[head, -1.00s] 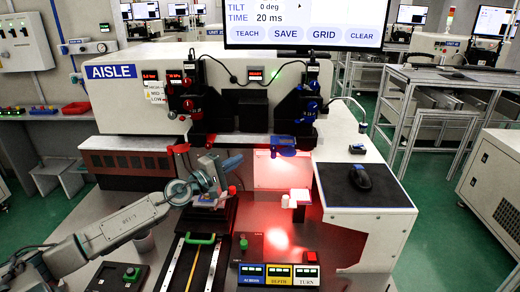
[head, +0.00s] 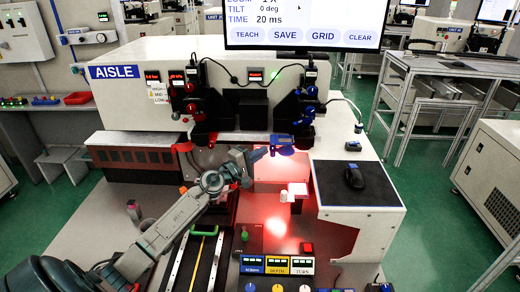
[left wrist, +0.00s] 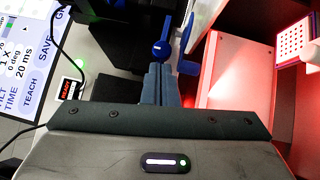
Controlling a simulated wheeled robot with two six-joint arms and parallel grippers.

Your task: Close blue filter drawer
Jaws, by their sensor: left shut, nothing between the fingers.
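The blue filter drawer (head: 283,144) sits low on the right-hand optical column of the machine, its blue front sticking out above the red-lit bay. In the left wrist view a blue part (left wrist: 187,66) shows at the right of the fingers, and a blue round knob (left wrist: 161,48) shows just beyond their tips. My left gripper (head: 262,153) is shut and empty, its tips close to the left side of the blue drawer. Its fingers (left wrist: 159,75) are together in the left wrist view. I cannot tell whether they touch the drawer. My right gripper is out of view.
A white block (head: 297,190) stands in the red-lit work area. A monitor (head: 305,24) hangs above. A control panel with blue, yellow and white labels (head: 277,265) is in front.

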